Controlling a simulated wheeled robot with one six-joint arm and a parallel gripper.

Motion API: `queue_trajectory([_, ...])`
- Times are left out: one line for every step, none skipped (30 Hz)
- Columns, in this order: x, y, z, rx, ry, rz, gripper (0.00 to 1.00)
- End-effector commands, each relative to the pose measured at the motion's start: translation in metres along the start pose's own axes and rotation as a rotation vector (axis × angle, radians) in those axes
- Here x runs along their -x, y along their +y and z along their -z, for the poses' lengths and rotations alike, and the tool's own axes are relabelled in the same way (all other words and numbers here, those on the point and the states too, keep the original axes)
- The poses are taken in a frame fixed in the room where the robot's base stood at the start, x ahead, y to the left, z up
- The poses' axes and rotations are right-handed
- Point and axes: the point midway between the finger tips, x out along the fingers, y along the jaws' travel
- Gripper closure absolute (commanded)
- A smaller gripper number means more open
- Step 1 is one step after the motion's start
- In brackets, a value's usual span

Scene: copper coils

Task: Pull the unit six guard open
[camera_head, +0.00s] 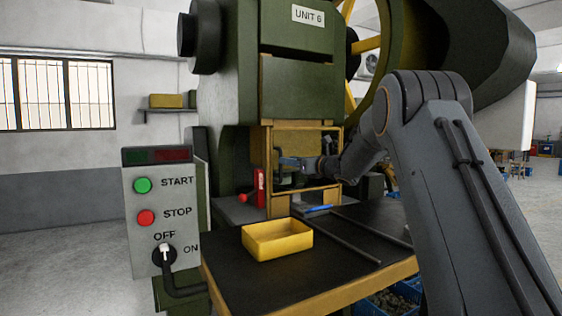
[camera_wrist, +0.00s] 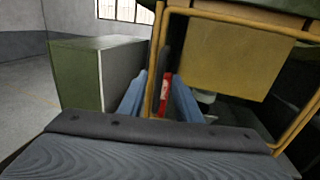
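The unit six guard (camera_head: 331,152) is a yellow frame across the working opening of the green press (camera_head: 300,40) labelled UNIT 6. It looks closed. In the wrist view its left upright (camera_wrist: 155,60) and top bar show close up. My gripper (camera_head: 287,163) is at the guard's left side. In the wrist view my gripper (camera_wrist: 158,95) has its two blue fingers apart, with the left upright and a dark upright bar showing between them. I see no clear grip, and contact is hard to tell. My wrist hides the guard's lower part there.
A control box (camera_head: 160,215) with START and STOP buttons stands at the left. A yellow tray (camera_head: 277,252) sits on the dark table (camera_head: 235,285) before the press. A red object (camera_head: 259,186) stands left of the guard. A blue-handled tool (camera_head: 318,208) lies below the guard.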

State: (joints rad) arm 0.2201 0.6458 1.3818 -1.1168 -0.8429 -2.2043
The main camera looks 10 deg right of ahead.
Motion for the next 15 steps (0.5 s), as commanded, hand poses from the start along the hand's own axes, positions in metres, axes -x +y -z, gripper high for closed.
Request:
queue_trajectory([-0.008,0.001,-0.001,-0.001,0.001,-0.001,0.69])
queue_trajectory([-0.013,0.001,-0.001,-0.001,0.000,-0.002,0.69])
queue_trajectory([-0.019,0.001,-0.001,-0.002,0.000,-0.001,0.69])
queue_trajectory([-0.023,0.000,-0.001,-0.002,0.000,-0.001,0.69])
queue_trajectory([-0.027,0.000,-0.002,-0.002,0.000,0.000,0.69])
queue_trajectory([-0.033,0.000,-0.001,-0.002,0.001,0.001,0.69])
queue_trajectory([-0.037,0.000,-0.001,-0.002,0.001,0.001,0.69])
queue_trajectory([-0.040,-0.001,-0.002,-0.001,0.000,0.001,0.69])
queue_trajectory([-0.045,-0.001,-0.001,-0.002,0.000,0.001,0.69])
queue_trajectory([-0.048,-0.001,-0.001,-0.002,0.000,0.002,0.69])
queue_trajectory([-0.050,-0.001,-0.001,-0.002,0.001,0.002,0.69])
queue_trajectory([-0.053,-0.002,-0.001,-0.002,0.001,0.003,0.69])
queue_trajectory([-0.054,-0.002,-0.001,-0.003,0.001,0.003,0.69])
queue_trajectory([-0.056,-0.002,0.000,-0.003,0.001,0.004,0.69])
queue_trajectory([-0.057,-0.002,0.000,-0.003,0.001,0.004,0.69])
